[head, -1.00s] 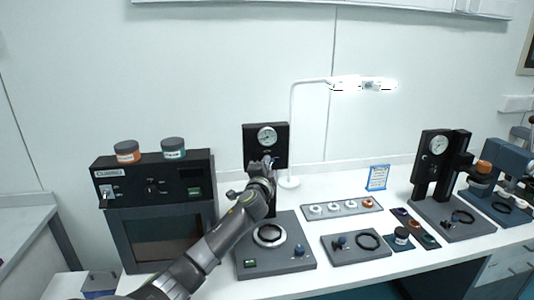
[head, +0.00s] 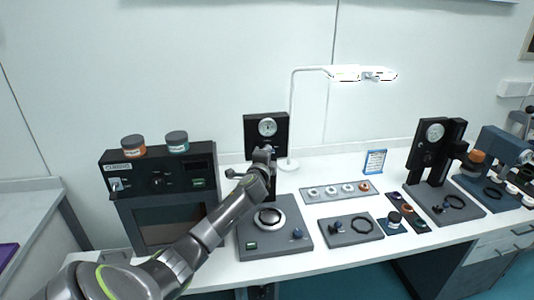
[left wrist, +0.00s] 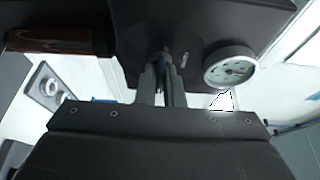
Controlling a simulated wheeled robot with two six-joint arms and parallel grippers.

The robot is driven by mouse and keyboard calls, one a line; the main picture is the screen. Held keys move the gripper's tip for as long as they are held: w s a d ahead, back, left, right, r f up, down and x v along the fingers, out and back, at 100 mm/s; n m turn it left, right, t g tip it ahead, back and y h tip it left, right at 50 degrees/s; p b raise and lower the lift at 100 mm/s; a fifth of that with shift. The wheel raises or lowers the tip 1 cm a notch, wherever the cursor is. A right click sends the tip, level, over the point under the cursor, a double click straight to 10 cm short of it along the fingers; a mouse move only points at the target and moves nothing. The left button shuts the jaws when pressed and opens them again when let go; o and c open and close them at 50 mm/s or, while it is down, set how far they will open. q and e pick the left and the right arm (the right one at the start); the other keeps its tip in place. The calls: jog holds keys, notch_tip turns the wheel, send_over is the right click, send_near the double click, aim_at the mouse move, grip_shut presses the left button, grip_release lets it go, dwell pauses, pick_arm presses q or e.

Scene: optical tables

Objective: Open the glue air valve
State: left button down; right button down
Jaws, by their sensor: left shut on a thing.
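A black gauge unit (head: 252,128) with a round white gauge (head: 267,127) stands upright at the back of a grey base plate (head: 290,240). My left gripper (head: 264,154) reaches up to the unit just below the gauge. In the left wrist view, my left gripper's fingers (left wrist: 162,88) are shut on a small dark valve part (left wrist: 165,57) under the black housing (left wrist: 200,18). The gauge also shows there (left wrist: 231,66), to the right of the fingers. The fingers hide most of the valve part, so its angle cannot be told. My right gripper is not in view.
A black oven (head: 160,180) with two jars on top stands left. A dark brown handle (left wrist: 60,41) lies left of the fingers in the left wrist view. A lamp (head: 292,120) stands behind. Trays and a second gauge stand (head: 428,150) are to the right.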

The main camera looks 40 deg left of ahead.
pick_arm(q)
jog(key=shift+f, duration=0.1)
jog(key=c, duration=1.6)
grip_release()
jog(key=shift+o, duration=0.2)
jog(key=shift+s+d, duration=0.1)
jog(key=shift+s, duration=0.05)
jog(key=b+v, duration=0.3)
jog(key=v, duration=1.4)
jog(key=shift+b, duration=0.4)
